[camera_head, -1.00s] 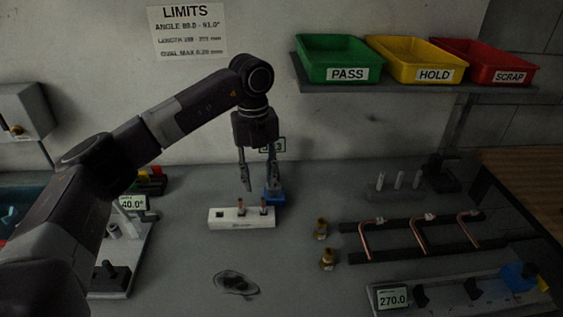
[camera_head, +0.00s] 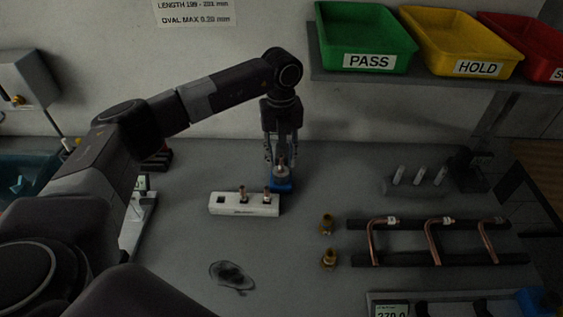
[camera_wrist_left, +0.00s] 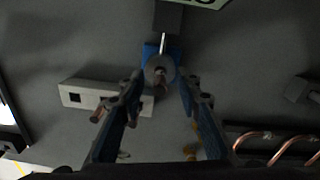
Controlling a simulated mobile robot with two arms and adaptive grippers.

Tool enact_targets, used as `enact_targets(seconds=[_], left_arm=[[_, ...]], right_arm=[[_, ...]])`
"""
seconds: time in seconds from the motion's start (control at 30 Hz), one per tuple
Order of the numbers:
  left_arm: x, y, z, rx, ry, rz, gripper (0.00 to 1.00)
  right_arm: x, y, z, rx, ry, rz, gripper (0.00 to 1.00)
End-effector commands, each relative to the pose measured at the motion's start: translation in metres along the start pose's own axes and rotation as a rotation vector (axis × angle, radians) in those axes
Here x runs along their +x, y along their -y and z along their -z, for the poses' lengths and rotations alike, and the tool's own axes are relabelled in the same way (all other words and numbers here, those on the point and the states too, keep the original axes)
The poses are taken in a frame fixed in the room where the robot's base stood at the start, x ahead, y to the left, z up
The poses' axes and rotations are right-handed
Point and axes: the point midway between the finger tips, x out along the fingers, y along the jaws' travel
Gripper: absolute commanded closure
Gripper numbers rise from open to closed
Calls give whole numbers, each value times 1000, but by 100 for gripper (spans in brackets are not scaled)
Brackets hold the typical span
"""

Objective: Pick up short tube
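A white block (camera_head: 228,209) on the bench has an empty square hole at its left. Two short copper tubes stand upright in it, one in the middle (camera_head: 243,193) and one at the right (camera_head: 267,192). Just behind its right end is a blue-based fixture (camera_head: 283,187). My left gripper (camera_head: 281,160) points down over this fixture, its fingers apart. In the left wrist view, a round grey part with a coppery end (camera_wrist_left: 160,84) shows between the open fingers; I cannot tell whether that end is a short tube. My right gripper is not in view.
Two brass fittings (camera_head: 328,225) stand right of the block. Bent copper tubes (camera_head: 374,244) lie across dark rails at the right. Green (camera_head: 367,37), yellow (camera_head: 460,45) and red bins stand on a shelf above. The bench front centre is clear except for a dark stain.

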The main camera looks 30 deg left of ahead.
Motion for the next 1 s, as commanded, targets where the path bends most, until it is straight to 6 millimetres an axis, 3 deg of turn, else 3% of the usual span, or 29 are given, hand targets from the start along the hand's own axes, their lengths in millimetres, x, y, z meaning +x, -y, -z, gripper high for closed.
enact_targets(seconds=[0.13,0.37,0.63,1.0], left_arm=[[12,0,0,0,-1,0,68],[13,0,0,0,0,1,70],[13,0,0,0,0,1,99],[12,1,0,0,0,2,100]], right_arm=[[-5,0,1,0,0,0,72],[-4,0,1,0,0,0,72],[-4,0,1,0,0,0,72],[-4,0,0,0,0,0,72]])
